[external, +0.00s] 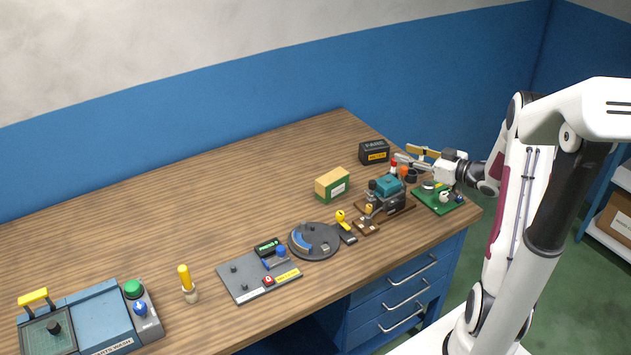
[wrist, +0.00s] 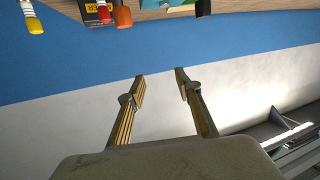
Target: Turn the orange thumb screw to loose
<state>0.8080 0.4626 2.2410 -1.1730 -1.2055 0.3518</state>
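The orange thumb screw (external: 404,171) shows as a small orange cap by the teal-topped device (external: 388,186) at the right of the table. My gripper (external: 402,153) is above and just behind the orange cap in the external view, held sideways. In the wrist view my gripper (wrist: 161,84) has its two fingers apart with nothing between them. It is not touching the orange cap. How far the screw is turned cannot be told.
A black box with a yellow label (external: 374,152) stands behind. A red-capped item (external: 394,166) is close beside the orange cap. A green board (external: 436,199) lies right, and a green-and-tan box (external: 332,184) left. The back middle of the table is clear.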

